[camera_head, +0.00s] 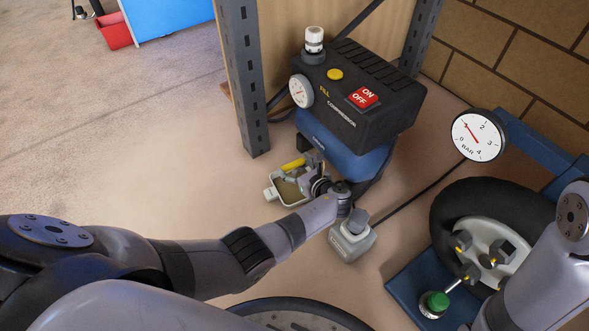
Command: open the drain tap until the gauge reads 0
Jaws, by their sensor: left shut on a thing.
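The black and blue compressor (350,105) stands against the shelf post. A yellow lever (293,164), which looks like the drain tap's handle, shows low at its front left. My left gripper (306,172) is shut at the tap beside this lever; the fingers hide much of it. The small white gauge (301,91) on the compressor's front faces left; its reading is too small to tell. A larger BAR gauge (478,135) at the right has its red needle near 1.
A shallow tray (276,178) lies on the floor under the tap. A grey foot-like block (352,240) with a dark hose stands right of my left wrist. A tyre (470,207) on a blue stand is at right.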

